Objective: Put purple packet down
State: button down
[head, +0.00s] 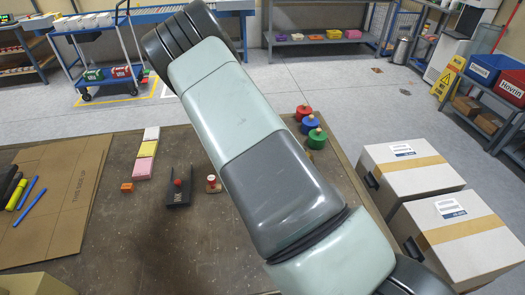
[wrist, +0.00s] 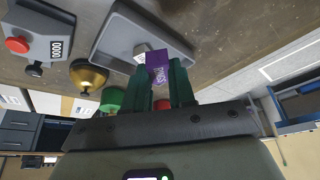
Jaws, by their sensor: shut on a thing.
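In the wrist view, the purple packet (wrist: 157,66) with pale lettering sits between the two dark green fingers of my gripper (wrist: 160,74), which is shut on it. A grey tray (wrist: 112,38) lies just beyond the packet in the picture, with a small whitish item (wrist: 143,50) inside. I cannot tell whether the packet touches the tray. In the head view, my arm hides the gripper, the packet and the tray.
A dark counter box with a red button (wrist: 18,45) and a brass bell (wrist: 88,75) stand near the tray. In the head view, red, blue and green knobbed weights (head: 310,122) stand at the table's right; two cartons (head: 410,170) are beyond. Cardboard (head: 80,190) lies left.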

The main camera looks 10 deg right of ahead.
jog(key=d+r+m+g+h, duration=0.1)
jog(key=d+r+m+g, duration=0.25)
jog(key=d+m, duration=0.6)
jog(key=shift+m, duration=0.25)
jog(key=f, duration=0.7)
jog(key=s+f, duration=0.1)
jog(key=f, duration=0.2)
jog(key=shift+a+f, duration=0.3)
jog(key=shift+a, duration=0.1)
jog(key=shift+f, duration=0.1)
jog(key=c, duration=0.9)
grip_release()
jog(key=shift+c, duration=0.2)
